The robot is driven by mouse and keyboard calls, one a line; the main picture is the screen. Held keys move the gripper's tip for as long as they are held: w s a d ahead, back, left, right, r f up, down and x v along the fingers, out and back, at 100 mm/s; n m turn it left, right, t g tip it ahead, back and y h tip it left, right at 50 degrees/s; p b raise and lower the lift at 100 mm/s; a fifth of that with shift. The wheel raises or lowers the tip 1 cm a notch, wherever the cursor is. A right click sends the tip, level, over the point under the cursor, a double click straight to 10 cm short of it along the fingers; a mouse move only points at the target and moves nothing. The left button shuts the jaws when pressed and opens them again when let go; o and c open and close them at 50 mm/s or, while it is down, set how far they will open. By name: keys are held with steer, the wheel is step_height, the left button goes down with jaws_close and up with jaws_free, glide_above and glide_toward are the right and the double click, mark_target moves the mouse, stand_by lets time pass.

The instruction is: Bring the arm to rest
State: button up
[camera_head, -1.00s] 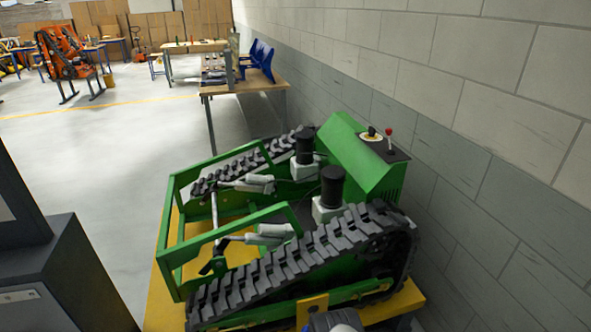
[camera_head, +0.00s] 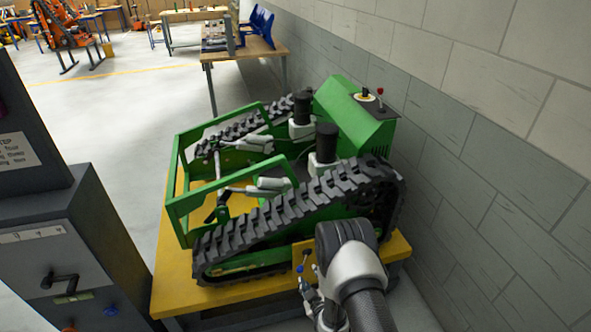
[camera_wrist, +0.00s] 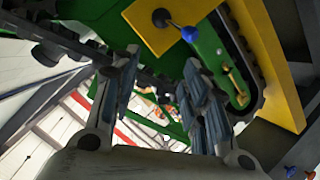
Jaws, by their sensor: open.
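My gripper (camera_wrist: 160,100) is open in the wrist view, its two fingers apart with nothing between them. Behind the fingers are green frame parts and a black track of the green tracked carrier (camera_head: 352,112). A yellow plate with a blue-knobbed lever (camera_wrist: 188,33) is near the right finger in the picture; the gap to it cannot be judged. In the head view, my arm (camera_head: 350,262) rises at the lower right, in front of the carrier's near track.
The carrier stands on a yellow-topped table (camera_head: 172,285) beside a grey block wall (camera_head: 480,150). A dark cabinet (camera_head: 75,260) with a crank stands at the left. Open floor (camera_head: 110,120) lies beyond it. A wooden workbench (camera_head: 240,52) stands behind the carrier.

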steer(key=w+d+r+m+g+h, duration=0.1)
steer(key=w+d+r+m, duration=0.1)
steer(key=r, duration=1)
steer(key=w+d+r+m+g, duration=0.1)
steer(key=w+r+m+g, duration=0.1)
steer(key=r, duration=1)
steer(key=s+d+r+m+g, duration=0.2)
steer(key=s+d+r, duration=0.1)
steer(key=s+r, duration=0.8)
steer(key=s+d+r+m+g, duration=0.1)
steer(key=s+r, duration=0.2)
steer(key=s, duration=0.6)
steer(key=s+r+m+g, duration=0.1)
steer(key=s+r, duration=0.2)
steer(key=s, duration=0.6)
steer(key=s+d+r+m+g+h, duration=0.1)
steer(key=s+r+m, duration=0.1)
steer(key=s, duration=0.7)
steer(key=shift+d+r, duration=0.3)
steer(key=shift+r, duration=0.1)
steer(key=shift+w, duration=0.1)
steer(key=shift+c, duration=0.3)
